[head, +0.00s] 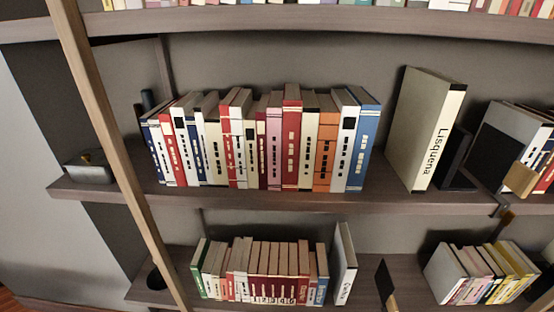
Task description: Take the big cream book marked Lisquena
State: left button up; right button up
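The big cream book marked Lisquena (416,128) stands upright on the middle shelf (300,203), right of centre in the head view. Its cream cover and its spine with the black lettering both show. It stands apart from the long row of books to its left, with a gap of bare shelf between. A black bookend (454,160) stands close by its right side; I cannot tell whether they touch. Neither of my grippers is in view.
A row of coloured books (291,140) fills the middle shelf's centre. More books (520,135) lean at the right. A wooden pole (108,140) crosses the left side. The lower shelf holds more books (270,270) and a dark upright piece (384,283).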

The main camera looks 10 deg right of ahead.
aim_at(428, 103)
jog(key=z, duration=1.3)
jog(key=l+u, duration=0.2)
jog(key=u, duration=0.15)
jog(key=i+l+u, duration=0.1)
jog(key=u, duration=0.25)
jog(key=l+u, duration=0.3)
